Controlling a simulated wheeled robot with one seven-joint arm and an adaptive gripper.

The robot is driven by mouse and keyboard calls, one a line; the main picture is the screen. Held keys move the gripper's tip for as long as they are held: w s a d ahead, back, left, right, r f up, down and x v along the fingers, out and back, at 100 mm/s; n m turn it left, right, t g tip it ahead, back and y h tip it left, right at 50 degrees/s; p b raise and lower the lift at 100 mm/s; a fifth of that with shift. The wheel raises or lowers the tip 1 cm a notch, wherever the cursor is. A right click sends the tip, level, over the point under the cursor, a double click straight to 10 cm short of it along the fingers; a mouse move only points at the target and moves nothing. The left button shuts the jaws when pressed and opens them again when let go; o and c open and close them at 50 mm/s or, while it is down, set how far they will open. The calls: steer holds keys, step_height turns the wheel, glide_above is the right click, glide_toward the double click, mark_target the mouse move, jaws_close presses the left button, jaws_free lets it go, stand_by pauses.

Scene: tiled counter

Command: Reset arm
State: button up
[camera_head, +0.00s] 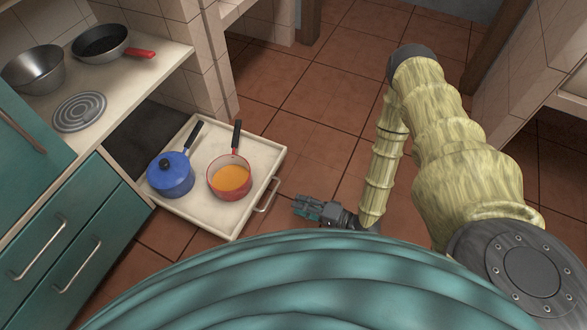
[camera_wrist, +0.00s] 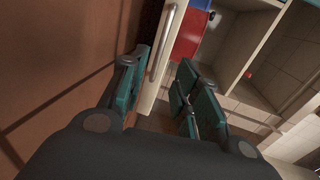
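My gripper (camera_head: 306,208) is low in front of the pulled-out drawer, just right of the drawer's handle (camera_head: 268,195), with a small gap between them in the head view. In the wrist view its two teal-padded fingers (camera_wrist: 160,88) stand apart with nothing between the pads. The handle also shows in the wrist view (camera_wrist: 166,45), beyond the fingers. My arm (camera_head: 388,150) is bent at the elbow and reaches down on the right side of the head view.
The open drawer (camera_head: 235,225) holds a blue lidded pot (camera_head: 171,178) and a red saucepan (camera_head: 230,180) with orange contents. A counter (camera_head: 150,60) carries a metal pot (camera_head: 33,70) and a black frying pan (camera_head: 100,43). Tiled floor (camera_head: 290,75) lies clear behind the drawer.

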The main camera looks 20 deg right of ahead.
steer(key=shift+a, duration=0.1)
steer(key=s+a+n+g+h+p, duration=0.2)
steer(key=s+a+n+g+h, duration=0.2)
steer(key=s+n+g+h, duration=0.1)
steer(key=s+d+r+n+g+h+p, duration=0.1)
steer(key=s+d+r+n+g+h, duration=0.15)
steer(key=s+r, duration=0.35)
steer(key=s+d+r+n+g+h+p, duration=0.1)
steer(key=s+d+r+n+g+h, duration=0.2)
steer(key=s, duration=0.4)
step_height(320, 180, up, 37)
steer(key=m+g+p, duration=0.1)
steer(key=p, duration=3.6)
steer(key=shift+d, duration=0.35)
steer(key=shift+f+m, duration=0.1)
steer(key=shift+m, duration=0.15)
